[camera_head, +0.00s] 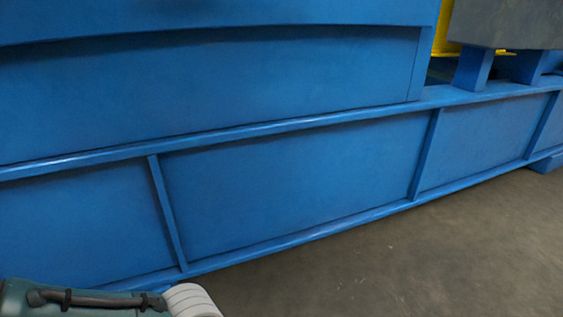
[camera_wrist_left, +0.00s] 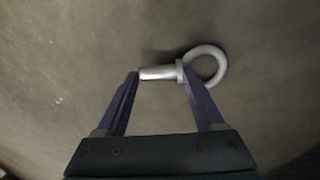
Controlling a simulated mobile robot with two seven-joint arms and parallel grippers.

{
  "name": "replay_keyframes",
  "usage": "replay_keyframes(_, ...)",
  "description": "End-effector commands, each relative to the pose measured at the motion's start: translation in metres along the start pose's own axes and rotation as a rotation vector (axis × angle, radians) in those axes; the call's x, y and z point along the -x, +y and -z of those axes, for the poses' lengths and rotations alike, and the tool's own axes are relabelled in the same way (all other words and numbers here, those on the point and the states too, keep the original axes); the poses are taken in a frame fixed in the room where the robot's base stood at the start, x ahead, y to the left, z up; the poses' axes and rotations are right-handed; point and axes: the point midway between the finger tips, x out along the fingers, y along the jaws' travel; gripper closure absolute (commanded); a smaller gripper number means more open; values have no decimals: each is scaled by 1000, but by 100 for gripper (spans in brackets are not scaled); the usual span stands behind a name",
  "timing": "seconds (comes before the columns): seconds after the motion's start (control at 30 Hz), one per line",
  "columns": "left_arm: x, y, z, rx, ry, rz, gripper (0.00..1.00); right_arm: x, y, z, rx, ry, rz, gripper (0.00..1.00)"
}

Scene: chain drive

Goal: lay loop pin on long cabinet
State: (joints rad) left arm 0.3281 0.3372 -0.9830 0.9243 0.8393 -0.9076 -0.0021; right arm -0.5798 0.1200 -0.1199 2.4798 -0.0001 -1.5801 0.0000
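The loop pin (camera_wrist_left: 158,73) is a pale metal shaft with a collar and a ring at its right end. It shows in the left wrist view, lying crosswise between the fingertips of my left gripper (camera_wrist_left: 159,71). The fingers stand apart by about the shaft's length, one at its plain end and one at the collar, and appear to clamp it; the exact contact is hard to see. The ring sticks out past the right finger. A long blue panelled body (camera_head: 290,175) fills the head view; I cannot tell whether it is the long cabinet. My right gripper is not in view.
Bare brown-grey floor (camera_head: 430,265) lies in front of the blue body, clear at the lower right. The floor also lies behind the pin in the wrist view. A dark grey block (camera_head: 510,22) on blue supports and a yellow part (camera_head: 443,32) stand at the upper right.

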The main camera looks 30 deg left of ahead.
Motion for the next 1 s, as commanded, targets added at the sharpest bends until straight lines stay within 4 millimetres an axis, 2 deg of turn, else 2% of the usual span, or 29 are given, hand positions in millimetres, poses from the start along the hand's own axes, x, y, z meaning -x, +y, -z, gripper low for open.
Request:
replay_keyframes(0.07, 0, 0, 0, 0, 0, 0, 40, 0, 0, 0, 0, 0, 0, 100)
replay_keyframes(0.6, 0, 0, 0, 0, 0, 0, 100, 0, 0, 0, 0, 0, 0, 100)
replay_keyframes(0.83, 1, 0, 0, 0, 0, 0, 100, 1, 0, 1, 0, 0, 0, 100)
replay_keyframes(1.0, 14, 3, 0, 0, 0, 0, 100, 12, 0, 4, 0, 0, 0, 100)
